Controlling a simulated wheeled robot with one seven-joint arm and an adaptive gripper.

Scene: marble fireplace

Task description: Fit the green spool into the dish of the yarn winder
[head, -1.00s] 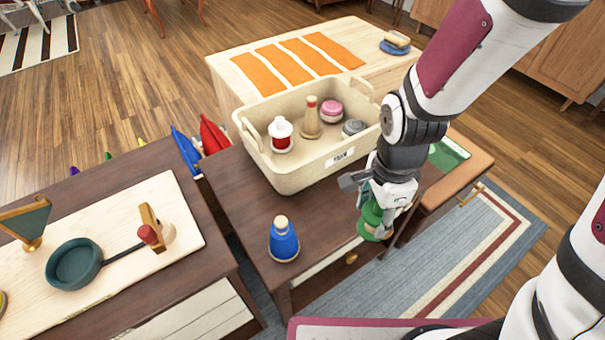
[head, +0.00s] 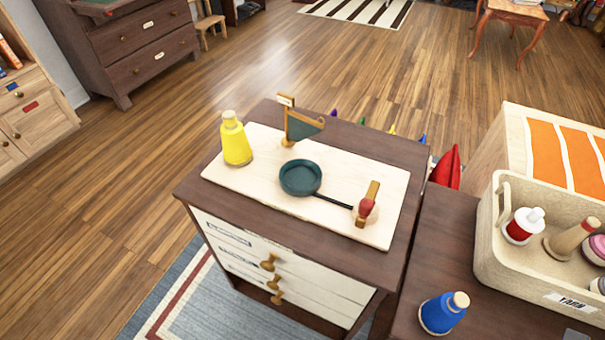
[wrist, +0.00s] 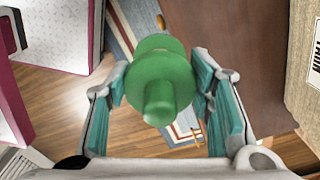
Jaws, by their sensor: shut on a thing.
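The green spool (wrist: 160,82) is held between the two pads of my gripper (wrist: 160,88) in the wrist view, with its round end toward the camera. My gripper is shut on it and is outside the head view. The yarn winder stands on a pale board on the left cabinet in the head view. Its dark teal dish (head: 301,178) is round, shallow and empty. A thin black rod joins the dish to a wooden upright with a red knob (head: 366,207).
A yellow spool (head: 236,140) and a small teal flag (head: 303,129) stand on the pale board (head: 270,197). A blue spool (head: 442,314) stands on the right table beside the cream yarn basket (head: 535,275), which holds several spools. A gap separates cabinet and table.

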